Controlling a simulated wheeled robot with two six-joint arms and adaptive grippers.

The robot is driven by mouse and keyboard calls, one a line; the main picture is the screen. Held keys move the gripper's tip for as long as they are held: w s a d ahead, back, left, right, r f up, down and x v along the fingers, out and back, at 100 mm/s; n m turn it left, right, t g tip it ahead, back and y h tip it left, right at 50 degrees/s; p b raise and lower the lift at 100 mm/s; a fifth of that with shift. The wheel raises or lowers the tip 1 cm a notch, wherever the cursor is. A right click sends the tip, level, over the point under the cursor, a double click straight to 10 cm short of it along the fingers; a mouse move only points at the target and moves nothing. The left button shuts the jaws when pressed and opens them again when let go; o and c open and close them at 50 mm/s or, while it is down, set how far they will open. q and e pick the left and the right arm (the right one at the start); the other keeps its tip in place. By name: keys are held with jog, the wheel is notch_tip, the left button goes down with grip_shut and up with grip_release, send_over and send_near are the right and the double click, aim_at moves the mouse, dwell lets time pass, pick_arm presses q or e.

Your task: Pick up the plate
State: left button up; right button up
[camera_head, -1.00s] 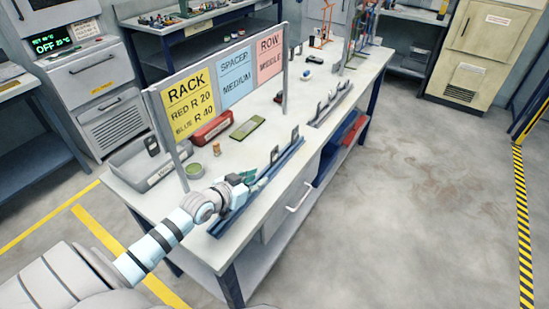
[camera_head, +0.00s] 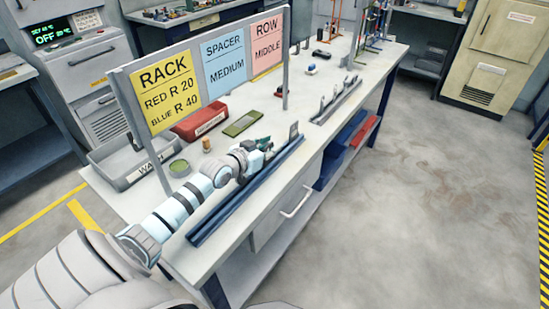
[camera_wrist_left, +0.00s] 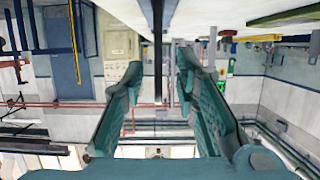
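A small grey plate (camera_head: 293,130) stands upright near the far end of the blue rail (camera_head: 232,203) on the bench. My left gripper (camera_head: 266,144) reaches over the bench beside the rail, its teal fingers just short of the plate. In the left wrist view the gripper (camera_wrist_left: 160,70) is open, with its fingers spread. A thin dark upright shape, apparently the plate edge-on (camera_wrist_left: 158,45), shows between or beyond the fingers. I cannot tell whether it is touched. My right gripper is not in view.
A sign board (camera_head: 168,92) stands behind my left arm. A grey rack (camera_head: 338,104) with upright pieces stands farther along the bench.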

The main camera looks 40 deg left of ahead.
pick_arm(q)
jog(key=shift+w, duration=0.1)
jog(key=shift+c, duration=0.6)
jog(key=shift+r, duration=0.15)
jog(key=c, duration=0.3)
jog(key=shift+s+r, duration=0.2)
jog(key=shift+s, duration=0.3)
grip_shut()
jog(key=shift+w+d, duration=0.1)
jog(key=shift+w, duration=0.15)
